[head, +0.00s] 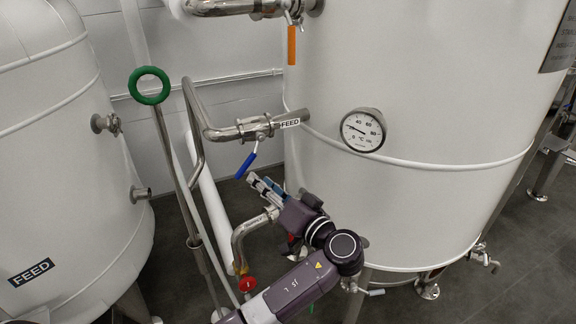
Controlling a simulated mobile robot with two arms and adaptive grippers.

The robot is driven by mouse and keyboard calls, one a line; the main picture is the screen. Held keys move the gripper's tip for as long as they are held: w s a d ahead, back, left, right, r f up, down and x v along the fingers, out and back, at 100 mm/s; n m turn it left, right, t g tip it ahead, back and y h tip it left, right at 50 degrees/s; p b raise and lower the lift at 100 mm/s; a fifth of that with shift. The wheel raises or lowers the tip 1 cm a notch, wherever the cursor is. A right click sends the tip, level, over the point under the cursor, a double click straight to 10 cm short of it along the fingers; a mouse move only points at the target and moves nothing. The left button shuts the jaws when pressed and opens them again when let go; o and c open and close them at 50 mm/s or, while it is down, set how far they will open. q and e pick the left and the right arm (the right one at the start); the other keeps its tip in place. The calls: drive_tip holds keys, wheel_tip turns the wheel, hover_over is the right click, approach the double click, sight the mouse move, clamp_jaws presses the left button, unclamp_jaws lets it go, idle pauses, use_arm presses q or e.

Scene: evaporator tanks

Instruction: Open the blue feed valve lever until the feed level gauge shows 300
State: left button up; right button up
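The blue feed valve lever (246,164) hangs down and slightly left from a steel valve on a pipe labelled FEED (290,123), left of the large white tank. My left gripper (256,181) is just below and right of the lever, with its fingers pointing up and left towards it. A small gap seems to separate the fingertips from the lever. The finger spacing is too small to judge. A round dial (363,130) marked °C is on the tank; its needle points up and left. No level gauge is recognisable. My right gripper is out of view.
A second white tank labelled FEED (31,272) stands at left. A green ring handle (149,86) on a tall rod stands between the tanks. An orange lever (292,45) hangs above, and a red knob (247,284) sits below. Pipes crowd the gap around my arm.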

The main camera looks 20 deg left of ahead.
sight(245, 170)
use_arm(q)
drive_tip(key=p+x, duration=0.1)
drive_tip(key=x, duration=0.1)
drive_tip(key=p+x, duration=0.1)
drive_tip(key=x, duration=0.2)
drive_tip(key=p+x, duration=0.1)
drive_tip(key=x, duration=0.1)
drive_tip(key=shift+s+a+r, duration=0.2)
drive_tip(key=shift+a+r, duration=0.05)
drive_tip(key=shift+a, duration=0.05)
drive_tip(key=shift+w+a+f, duration=0.15)
drive_tip(key=shift+a, duration=0.25)
drive_tip(key=shift+c, duration=0.3)
clamp_jaws()
